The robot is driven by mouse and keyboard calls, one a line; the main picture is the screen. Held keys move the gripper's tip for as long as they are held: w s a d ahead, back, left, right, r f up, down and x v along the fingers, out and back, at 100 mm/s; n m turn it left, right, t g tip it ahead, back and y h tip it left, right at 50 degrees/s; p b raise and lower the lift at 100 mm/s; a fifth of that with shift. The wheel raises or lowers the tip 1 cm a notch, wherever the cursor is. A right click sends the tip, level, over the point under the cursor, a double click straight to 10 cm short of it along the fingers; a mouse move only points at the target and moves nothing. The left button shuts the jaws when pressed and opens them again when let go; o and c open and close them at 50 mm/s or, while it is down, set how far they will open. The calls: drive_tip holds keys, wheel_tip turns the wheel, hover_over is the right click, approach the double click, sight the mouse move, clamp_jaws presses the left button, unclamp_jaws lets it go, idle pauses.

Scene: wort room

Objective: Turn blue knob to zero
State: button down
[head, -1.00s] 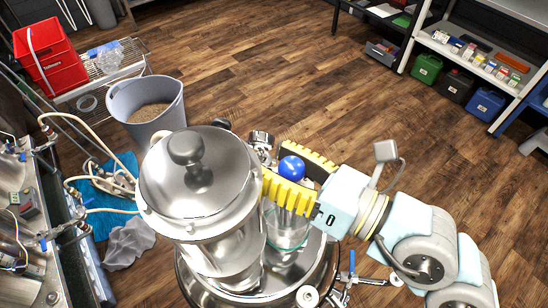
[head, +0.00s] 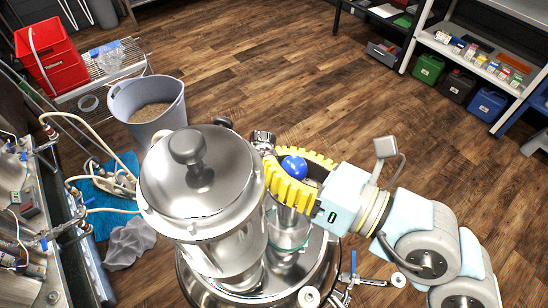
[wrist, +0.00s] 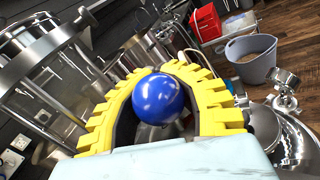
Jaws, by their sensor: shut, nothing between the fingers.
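The blue knob (head: 294,166) is a glossy round ball above the steel vessel with the glass cylinder. My gripper (head: 271,156) has yellow ridged fingers, bowed outward with their tips drawn together on the far side of the knob. In the wrist view the knob (wrist: 158,98) shows large inside the loop of my gripper (wrist: 157,68). The fingers are shut and curve around the knob without visibly pinching it. Whether they touch it is unclear. The knob's stem and any zero mark are hidden.
A lidded steel pot (head: 195,185) stands close to the left of my fingers. A steel fitting (head: 263,140) is near the fingertips. A blue-handled valve (head: 352,262) sits at lower right. A grey bucket (head: 150,108) stands behind left. The floor behind is open.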

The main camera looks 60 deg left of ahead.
drive_tip(key=n+g+h+b, duration=0.1)
drive_tip(key=n+g+h, duration=0.1)
drive_tip(key=g, duration=0.1)
drive_tip(key=n+g+b, duration=0.1)
drive_tip(key=shift+s+d+n+g+h+b, duration=0.3)
drive_tip(key=shift+n+g+h+b, duration=0.05)
drive_tip(key=shift+n+g+h, duration=0.05)
drive_tip(key=shift+s+d+n+g+h+b, duration=0.15)
drive_tip(key=shift+n+g+h+b, duration=0.15)
drive_tip(key=shift+n+g+h, duration=0.7)
drive_tip(key=shift+s+d+n+g+h+b, duration=0.2)
drive_tip(key=shift+n+g+h, duration=0.45)
drive_tip(key=shift+h, duration=0.55)
drive_tip(key=shift+w+f, duration=0.1)
drive_tip(key=c, duration=0.9)
unclamp_jaws()
drive_tip(key=shift+d, duration=0.15)
drive_tip(key=shift+r, duration=0.2)
drive_tip(key=shift+r, duration=4.85)
